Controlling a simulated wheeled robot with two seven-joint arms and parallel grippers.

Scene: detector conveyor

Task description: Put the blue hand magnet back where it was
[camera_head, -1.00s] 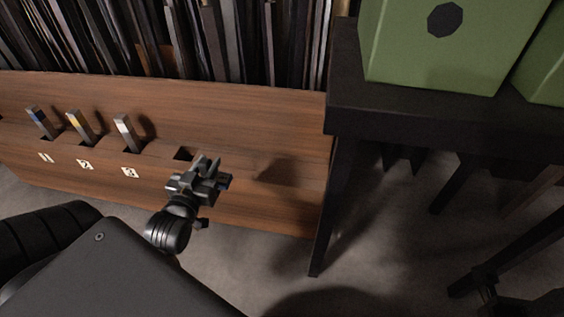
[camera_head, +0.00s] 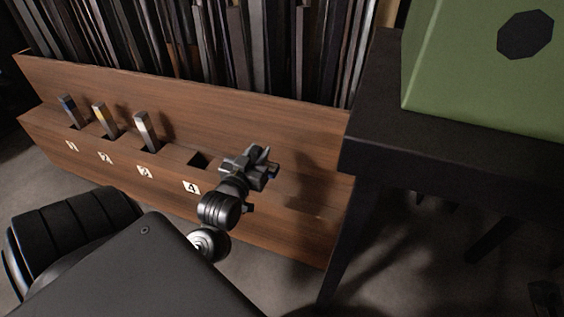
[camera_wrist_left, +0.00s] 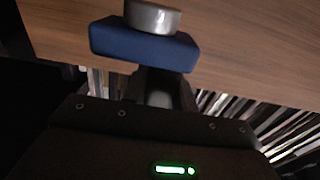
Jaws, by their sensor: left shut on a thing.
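The blue hand magnet (camera_wrist_left: 143,44) shows in the left wrist view, a blue block with a round silver metal disc on its far side. My left gripper (camera_head: 256,165) is shut on it; in the head view the gripper hides the magnet. The gripper is above the wooden rack (camera_head: 262,107), just right of the empty slot numbered 4 (camera_head: 199,161). Slots 1, 2 and 3 each hold an upright metal bar: bar in slot 1 (camera_head: 72,111), bar in slot 2 (camera_head: 106,120), bar in slot 3 (camera_head: 148,131). My right gripper is not in view.
A dark table (camera_head: 372,120) stands to the right, with a green box (camera_head: 470,75) bearing a dark octagon on top. Tall thin items (camera_head: 225,45) stand packed behind the rack. Grey floor lies below the rack.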

